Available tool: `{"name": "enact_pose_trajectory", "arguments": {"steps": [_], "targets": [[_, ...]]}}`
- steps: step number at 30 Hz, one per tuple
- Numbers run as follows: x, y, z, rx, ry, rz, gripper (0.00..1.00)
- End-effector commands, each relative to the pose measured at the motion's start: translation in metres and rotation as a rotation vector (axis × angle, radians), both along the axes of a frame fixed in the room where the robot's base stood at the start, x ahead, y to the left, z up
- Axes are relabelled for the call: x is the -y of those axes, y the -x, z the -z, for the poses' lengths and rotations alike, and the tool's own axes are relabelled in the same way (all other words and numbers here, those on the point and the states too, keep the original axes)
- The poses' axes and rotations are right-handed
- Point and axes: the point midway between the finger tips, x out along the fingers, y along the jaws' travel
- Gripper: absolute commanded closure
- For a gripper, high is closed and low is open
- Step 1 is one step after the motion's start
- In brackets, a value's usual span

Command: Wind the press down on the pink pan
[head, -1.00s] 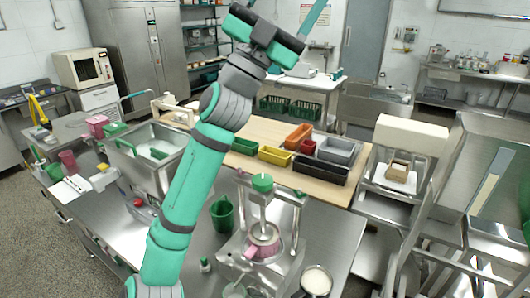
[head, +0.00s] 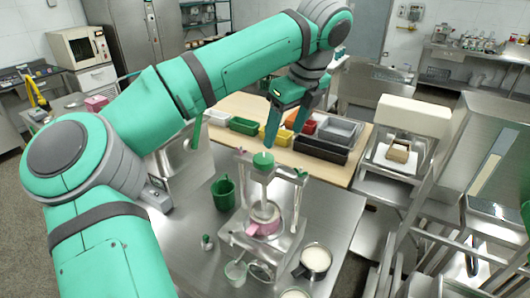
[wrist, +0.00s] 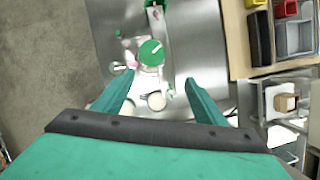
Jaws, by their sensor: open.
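The press (head: 263,190) is a metal frame with a green knob (head: 263,160) on top of its screw, standing on the steel bench. The pink pan (head: 264,224) sits in the press, under the screw, with its handle towards the left. In the wrist view the green knob (wrist: 151,52) shows near the middle, above and between the fingers, and hides most of the pan. My gripper (head: 285,135) is open and empty, fingers pointing down, above and slightly behind the knob in the head view. The wrist view shows its two fingers (wrist: 160,82) wide apart.
A green mug (head: 223,194) stands left of the press, with a small bottle (head: 207,242) and a clear cup (head: 236,270) nearer. A pot of white stuff (head: 315,261) is at right. Coloured bins (head: 281,136) stand on the wooden table behind.

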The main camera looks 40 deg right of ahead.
Motion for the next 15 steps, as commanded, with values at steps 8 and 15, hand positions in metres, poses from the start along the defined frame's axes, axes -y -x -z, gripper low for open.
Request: {"name": "enact_pose_trajectory", "arguments": {"steps": [8, 15], "targets": [[-0.022, -0.022, 0.005, 0.062, -0.05, -0.086, 0.35], [-0.023, -0.036, 0.043, 0.058, -0.049, -0.08, 0.35]]}}
